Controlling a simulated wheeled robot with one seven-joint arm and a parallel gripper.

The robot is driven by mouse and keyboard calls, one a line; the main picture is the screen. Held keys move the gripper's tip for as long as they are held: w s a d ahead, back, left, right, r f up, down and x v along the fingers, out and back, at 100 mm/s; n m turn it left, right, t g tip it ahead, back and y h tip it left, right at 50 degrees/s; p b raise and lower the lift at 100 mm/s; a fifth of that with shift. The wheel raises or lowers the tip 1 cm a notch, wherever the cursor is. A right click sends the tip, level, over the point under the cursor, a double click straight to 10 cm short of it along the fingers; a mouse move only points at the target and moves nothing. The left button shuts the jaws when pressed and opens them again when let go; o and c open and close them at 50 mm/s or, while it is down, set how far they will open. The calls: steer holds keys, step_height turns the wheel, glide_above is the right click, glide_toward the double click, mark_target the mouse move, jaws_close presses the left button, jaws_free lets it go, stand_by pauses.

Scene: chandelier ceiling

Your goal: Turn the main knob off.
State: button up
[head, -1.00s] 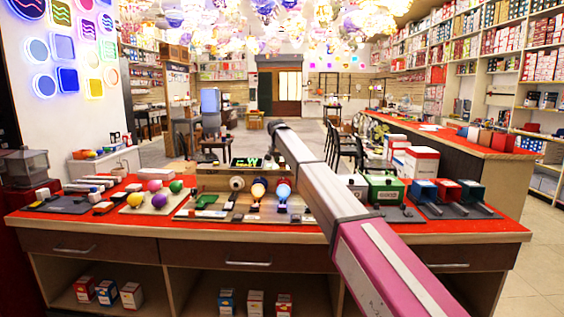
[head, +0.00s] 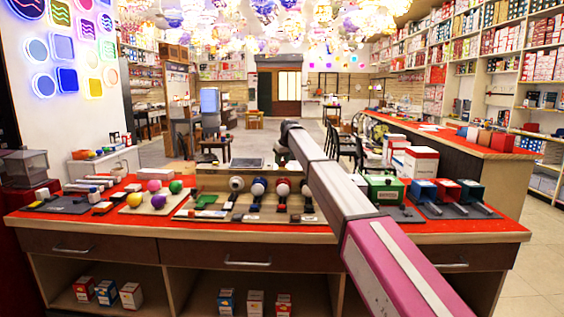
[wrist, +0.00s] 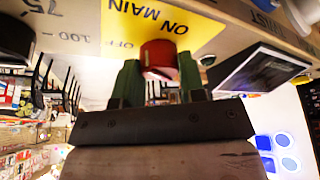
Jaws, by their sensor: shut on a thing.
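The red main knob (wrist: 158,53) shows in the wrist view, in front of a yellow label (wrist: 160,22) marked ON, MAIN and OFF. My gripper (wrist: 160,72) is shut on the knob, with one green finger on each side. The exact turn of the knob is hard to read from this angle. In the head view my arm hides the knob and the fingers. The wooden test board (head: 222,182) on the red counter carries several bulbs (head: 258,187), which look unlit. The display (wrist: 257,70) beside the label is dark.
The red counter (head: 480,229) holds coloured balls (head: 158,201) at left, and a green box (head: 384,189) and small blue and red boxes (head: 447,190) at right. A shelf wall stands at right.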

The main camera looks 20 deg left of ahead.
steer(key=n+g, duration=0.1)
steer(key=n, duration=0.2)
steer(key=n+g+y, duration=0.1)
steer(key=n, duration=0.2)
steer(key=shift+w+n, duration=0.1)
steer(key=shift+n, duration=0.2)
steer(key=shift+g, duration=0.3)
steer(key=o, duration=0.9)
steer(key=shift+d+r, duration=0.1)
steer(key=v, duration=1)
steer(key=shift+d+r, duration=0.15)
steer(key=shift+r, duration=0.1)
